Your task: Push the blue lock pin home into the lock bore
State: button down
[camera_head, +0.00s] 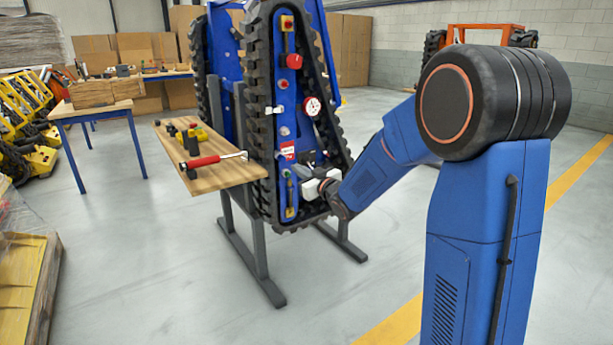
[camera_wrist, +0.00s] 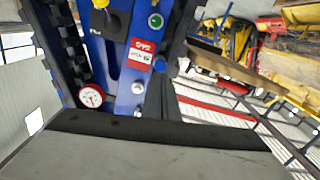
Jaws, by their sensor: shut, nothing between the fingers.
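The tracked carrier (camera_head: 262,110) stands on end on a grey stand, its blue inner panel between black tracks. In the wrist view, a small blue rounded part (camera_wrist: 184,64) shows beside the red-and-white label (camera_wrist: 143,46); I cannot tell whether it is the lock pin. I cannot make out the lock bore for certain. My gripper (camera_head: 312,187) is at the lower part of the panel, close in front of it. In the wrist view its dark fingers (camera_wrist: 163,100) are shut and empty. Whether they touch anything is unclear.
A red gauge (camera_head: 312,106) and red knob (camera_head: 294,61) stand out from the panel above my gripper. A wooden shelf (camera_head: 222,176) with a red-handled tool (camera_head: 205,160) juts out left of the carrier. The floor around the stand is clear.

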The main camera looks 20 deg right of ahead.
aim_at(284, 160)
jog(key=shift+x, duration=3.15)
jog(key=shift+w, duration=0.25)
jog(key=shift+s, duration=0.1)
jog(key=s+d+m+g+h, duration=0.1)
jog(key=s+d+m+h, duration=0.3)
jog(key=s, duration=0.9)
jog(key=s+d+n+g+h, duration=0.15)
jog(key=s+d, duration=0.45)
jog(key=s, duration=0.6)
jog(key=s+a+f+m+g, duration=0.1)
jog(key=s+f+g, duration=0.1)
jog(key=s, duration=0.8)
jog(key=s+a+f+m+g, duration=0.1)
jog(key=s+g, duration=0.3)
jog(key=s, duration=0.7)
jog(key=s+a+f+m+g, duration=0.1)
jog(key=s+f+g, duration=0.2)
jog(key=s, duration=0.8)
jog(key=shift+f+g, duration=0.2)
jog(key=shift+g, duration=0.25)
